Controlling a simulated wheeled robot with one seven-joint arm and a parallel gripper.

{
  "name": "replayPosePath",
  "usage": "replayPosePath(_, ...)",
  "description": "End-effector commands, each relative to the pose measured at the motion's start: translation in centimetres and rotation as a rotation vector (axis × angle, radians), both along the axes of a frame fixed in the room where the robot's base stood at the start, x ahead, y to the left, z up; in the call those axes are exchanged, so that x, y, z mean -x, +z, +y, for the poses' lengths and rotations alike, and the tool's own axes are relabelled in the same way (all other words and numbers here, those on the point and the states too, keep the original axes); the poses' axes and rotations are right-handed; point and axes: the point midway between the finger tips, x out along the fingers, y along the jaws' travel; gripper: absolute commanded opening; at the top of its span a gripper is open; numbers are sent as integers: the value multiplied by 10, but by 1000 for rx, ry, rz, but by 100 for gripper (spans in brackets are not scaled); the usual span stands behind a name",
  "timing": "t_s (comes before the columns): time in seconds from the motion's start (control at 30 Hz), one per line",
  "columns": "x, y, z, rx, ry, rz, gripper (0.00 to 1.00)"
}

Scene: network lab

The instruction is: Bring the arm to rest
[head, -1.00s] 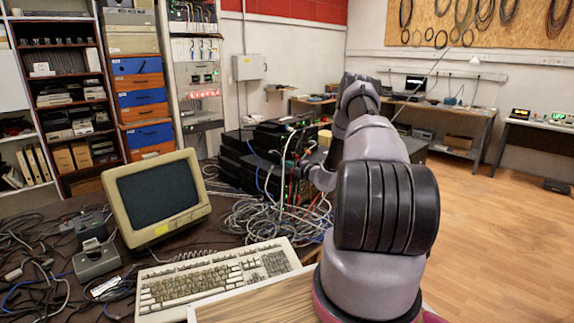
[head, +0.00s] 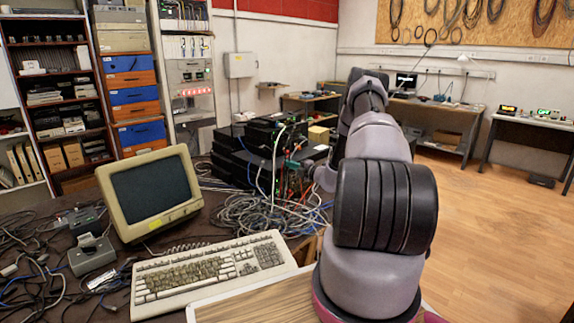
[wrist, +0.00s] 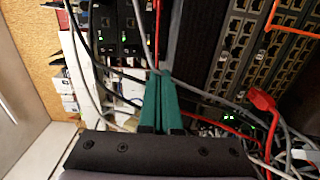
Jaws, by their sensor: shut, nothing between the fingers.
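My gripper (wrist: 160,75) shows in the wrist view as two green fingers lying together, with nothing between them. They point toward a rack of network gear (wrist: 262,50) with ports and small green lights. Cables run close around the fingertips; I cannot tell whether any touch them. In the head view my arm (head: 380,210) rises from the lower right and reaches forward.
A tangle of grey cables (head: 250,215) lies before the boxes. A beige monitor (head: 150,190) and keyboard (head: 210,272) stand on the near desk. A red plug (wrist: 262,99) hangs right of the fingers. The wooden floor (head: 490,230) on the right is clear.

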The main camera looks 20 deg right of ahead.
Motion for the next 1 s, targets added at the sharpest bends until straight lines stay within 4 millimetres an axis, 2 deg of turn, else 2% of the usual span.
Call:
replayPosePath(0.43,0,2,0,0,0,-3,0)
replayPosePath(0.57,-2,16,8,39,31,-17,0)
replayPosePath(0.67,-2,46,31,138,112,-51,0)
replayPosePath(0.77,4,96,69,312,247,-117,0)
replayPosePath(0.87,21,144,109,511,395,-197,0)
replayPosePath(1.0,55,201,161,784,590,-327,0)
